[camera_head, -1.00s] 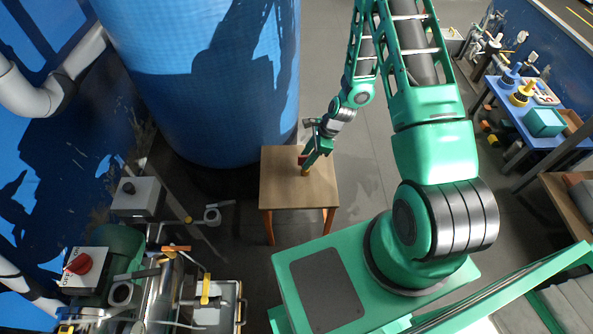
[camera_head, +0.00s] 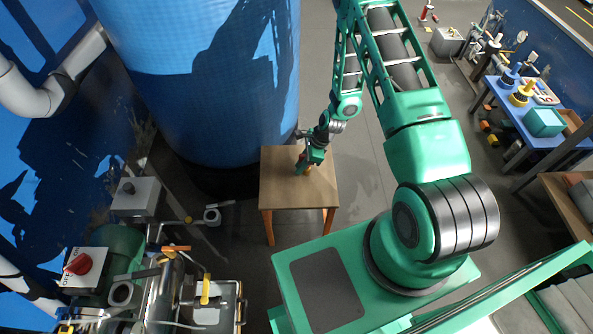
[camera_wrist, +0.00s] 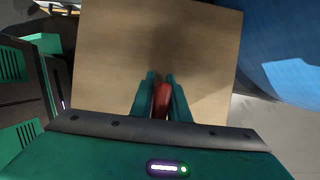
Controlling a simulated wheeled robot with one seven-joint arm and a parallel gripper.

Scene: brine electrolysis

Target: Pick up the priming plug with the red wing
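The red part of the priming plug (camera_wrist: 162,98) shows as a narrow upright shape between the fingers in the wrist view. The rest of the plug is hidden there. My gripper (camera_wrist: 162,82) points down over the small wooden table (camera_wrist: 110,45). Its two green fingers lie close along both sides of the red wing with no clear gap, so it looks shut on it. I cannot tell whether the plug touches the table.
A large blue tank (camera_head: 215,90) stands right behind and left of the table. Pipes and a grey box (camera_head: 137,198) are at the left. A blue bench (camera_head: 505,100) with several items is at the right. The rest of the tabletop is bare.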

